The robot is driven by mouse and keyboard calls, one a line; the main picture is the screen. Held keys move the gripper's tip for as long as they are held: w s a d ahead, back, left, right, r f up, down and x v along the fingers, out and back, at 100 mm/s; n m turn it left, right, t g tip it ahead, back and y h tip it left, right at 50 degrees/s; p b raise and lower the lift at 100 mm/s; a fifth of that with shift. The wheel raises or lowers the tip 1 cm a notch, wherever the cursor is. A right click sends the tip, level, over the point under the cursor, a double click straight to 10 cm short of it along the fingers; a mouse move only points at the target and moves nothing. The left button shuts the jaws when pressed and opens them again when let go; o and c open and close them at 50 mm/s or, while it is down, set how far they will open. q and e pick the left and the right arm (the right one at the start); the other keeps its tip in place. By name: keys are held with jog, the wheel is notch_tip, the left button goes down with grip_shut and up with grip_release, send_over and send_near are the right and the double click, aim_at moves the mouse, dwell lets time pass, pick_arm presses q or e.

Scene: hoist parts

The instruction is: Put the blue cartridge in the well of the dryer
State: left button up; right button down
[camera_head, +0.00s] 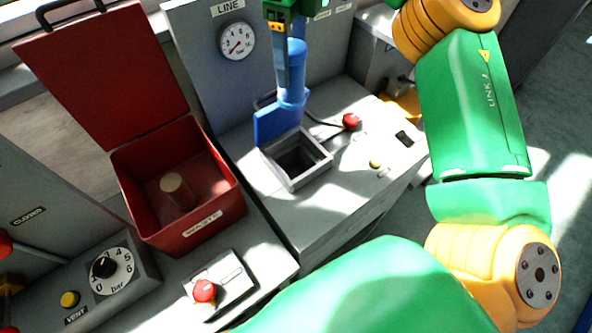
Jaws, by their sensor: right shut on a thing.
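The blue cartridge (291,95) is upright, with a round body. My right gripper (287,62) comes down from the top edge and is shut on its upper part. The dryer's well (297,160) is a square grey-rimmed opening in the grey bench top, dark inside. The cartridge is behind the well in the picture, apart from its opening. A flat blue piece (277,123) stands at the well's back rim; I cannot tell whether it belongs to the cartridge or the dryer. My left gripper is not in view.
A gauge (237,40) is on the back panel. A red knob (351,121) with a black cable sits right of the well. Another red knob (204,291) is in front.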

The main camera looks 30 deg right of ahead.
aim_at(295, 39)
jog(key=r+m, duration=0.1)
jog(key=w+d+r+m, duration=0.1)
jog(key=m, duration=0.1)
jog(key=shift+w+d+r, duration=0.15)
jog(key=shift+r, duration=0.1)
jog(key=shift+w+d+f+m, duration=0.1)
jog(key=shift+w+d+m, duration=0.1)
jog(key=shift+m, duration=0.1)
notch_tip(295, 39, down, 14)
jog(key=b, duration=0.7)
jog(key=shift+s+b, duration=0.15)
jog(key=shift+b, duration=0.2)
pick_arm(q)
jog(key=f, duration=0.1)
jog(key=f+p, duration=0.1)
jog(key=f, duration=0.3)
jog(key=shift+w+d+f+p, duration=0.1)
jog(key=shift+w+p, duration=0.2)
jog(key=shift+p, duration=0.1)
pick_arm(e)
notch_tip(295, 39, down, 14)
jog(key=shift+r, duration=0.2)
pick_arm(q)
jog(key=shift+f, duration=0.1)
pick_arm(e)
jog(key=shift+f, duration=0.1)
